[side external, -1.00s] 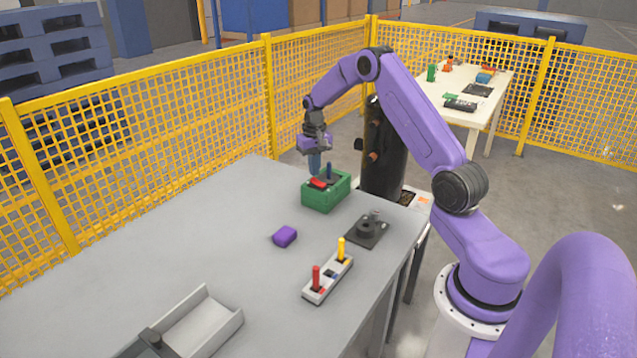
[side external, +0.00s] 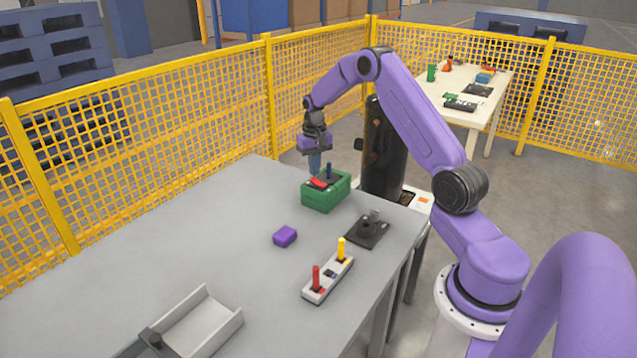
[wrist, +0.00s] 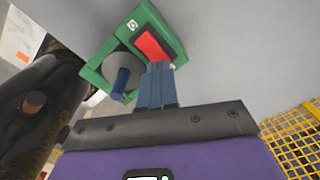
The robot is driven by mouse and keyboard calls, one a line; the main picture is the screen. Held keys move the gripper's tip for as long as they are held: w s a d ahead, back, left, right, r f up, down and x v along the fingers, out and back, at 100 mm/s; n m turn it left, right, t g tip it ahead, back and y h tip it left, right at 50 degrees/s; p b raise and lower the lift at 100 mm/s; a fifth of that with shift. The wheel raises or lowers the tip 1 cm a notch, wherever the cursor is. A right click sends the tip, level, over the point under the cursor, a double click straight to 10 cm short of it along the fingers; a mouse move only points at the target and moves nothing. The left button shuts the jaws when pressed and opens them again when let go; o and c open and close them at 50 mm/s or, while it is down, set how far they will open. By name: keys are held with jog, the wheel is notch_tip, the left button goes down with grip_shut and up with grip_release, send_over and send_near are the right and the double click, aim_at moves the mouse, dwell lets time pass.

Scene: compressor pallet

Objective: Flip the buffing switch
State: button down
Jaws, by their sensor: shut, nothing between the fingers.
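A green box (side external: 325,197) stands near the far right edge of the grey table. On its top are a red rocker switch (side external: 319,183) and a grey disc with a dark blue peg (side external: 329,172). In the wrist view the red switch (wrist: 153,46) lies just beyond my fingertips, and the blue peg (wrist: 120,83) stands to their left. My gripper (side external: 314,172) points down over the box, at the red switch. Its blue fingers (wrist: 158,70) are together and empty. Whether the tips touch the switch I cannot tell.
A purple block (side external: 285,236), a black plate with a round knob (side external: 367,231) and a grey base with red and yellow levers (side external: 328,279) are nearer the camera. A grey tray (side external: 200,328) lies at the front. The left of the table is clear. A yellow fence (side external: 150,133) stands behind.

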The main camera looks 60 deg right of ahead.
aim_at(314, 180)
jog(key=shift+f, duration=1.05)
dwell(0.8)
jog(key=shift+r, duration=3.55)
jog(key=s+a+r+n, duration=0.3)
jog(key=s+a, duration=0.1)
jog(key=a, duration=0.5)
jog(key=s+a+r+n, duration=0.2)
jog(key=s+a+n, duration=0.15)
jog(key=a, duration=0.55)
jog(key=s+a+r+n, duration=0.2)
jog(key=s+a+r, duration=0.15)
jog(key=a, duration=0.55)
jog(key=s+a+n, duration=0.2)
jog(key=s+n, duration=0.3)
jog(key=s, duration=0.8)
jog(key=s+a+n, duration=0.2)
jog(key=s+n, duration=0.3)
jog(key=s, duration=0.8)
jog(key=shift+f, duration=0.3)
